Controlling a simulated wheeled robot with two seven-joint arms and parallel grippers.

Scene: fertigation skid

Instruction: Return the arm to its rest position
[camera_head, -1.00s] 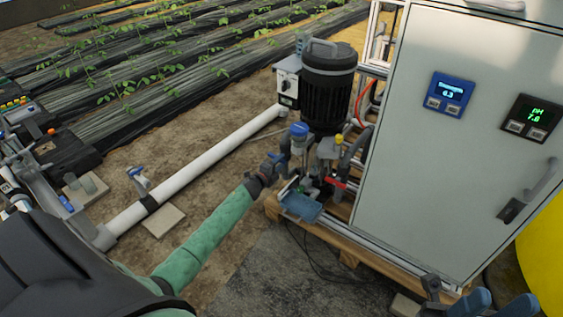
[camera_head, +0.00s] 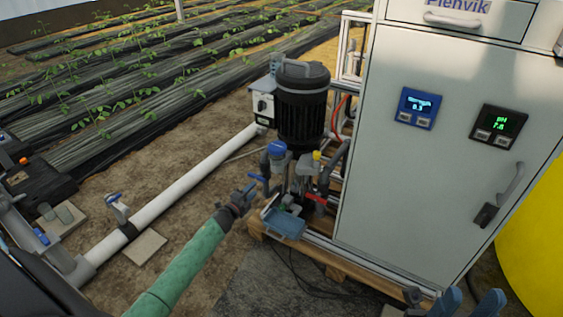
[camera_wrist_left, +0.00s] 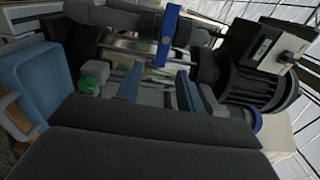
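My left arm, in a green sleeve, reaches in from the lower left of the head view. Its gripper (camera_head: 246,190) is beside the valves and fittings in front of the black pump motor (camera_head: 302,105), a little to their left. In the left wrist view its two blue fingers (camera_wrist_left: 158,86) stand apart with nothing held between them, with the pipework behind. My right gripper (camera_head: 472,295) shows at the lower right edge of the head view, its two blue fingers apart and nothing seen between them. The rest of that arm is out of view.
A grey cabinet (camera_head: 420,165) with two displays stands at the right, a yellow tank (camera_head: 540,240) beside it. A blue tray (camera_head: 284,223) sits low before the fittings, on a wooden pallet (camera_head: 330,263). A white pipe (camera_head: 190,182) runs left. Open ground lies between pipe and pallet.

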